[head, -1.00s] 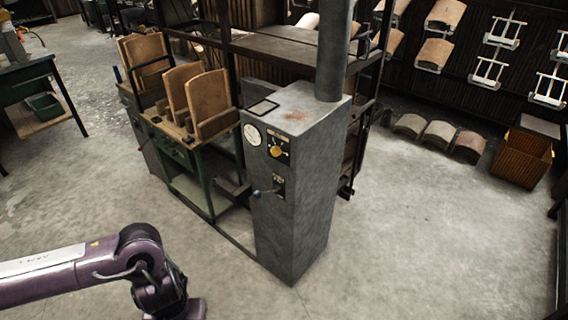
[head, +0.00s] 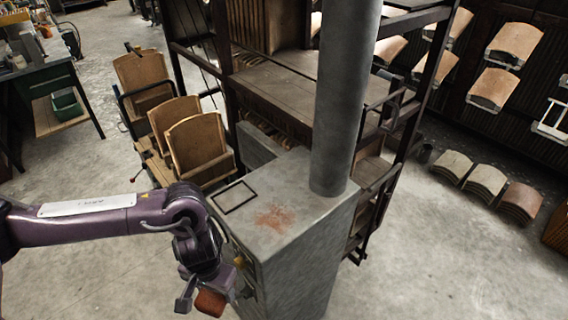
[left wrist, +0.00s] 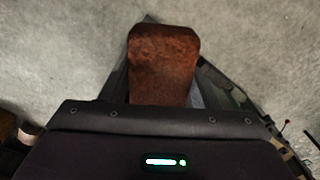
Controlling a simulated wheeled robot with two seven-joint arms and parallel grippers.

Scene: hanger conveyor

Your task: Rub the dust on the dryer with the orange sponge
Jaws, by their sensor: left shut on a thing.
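The dryer (head: 300,235) is a grey metal cabinet with a thick round pipe rising from its top. A reddish-brown dust patch (head: 275,218) lies on its top, left of the pipe, beside a dark rectangular outline. My left gripper (head: 208,296) is in front of the dryer's left side, below the level of its top. It is shut on the orange sponge (head: 211,303), which looks rusty orange-brown. The sponge also shows in the left wrist view (left wrist: 163,62), sticking out beyond the gripper. The sponge is apart from the dust. My right gripper is not in view.
The grey pipe (head: 345,100) stands just right of the dust. Curved wooden boards (head: 198,145) stand on a rack behind my left arm. A dark shelf frame (head: 300,80) is behind the dryer. Open concrete floor lies to the right and left.

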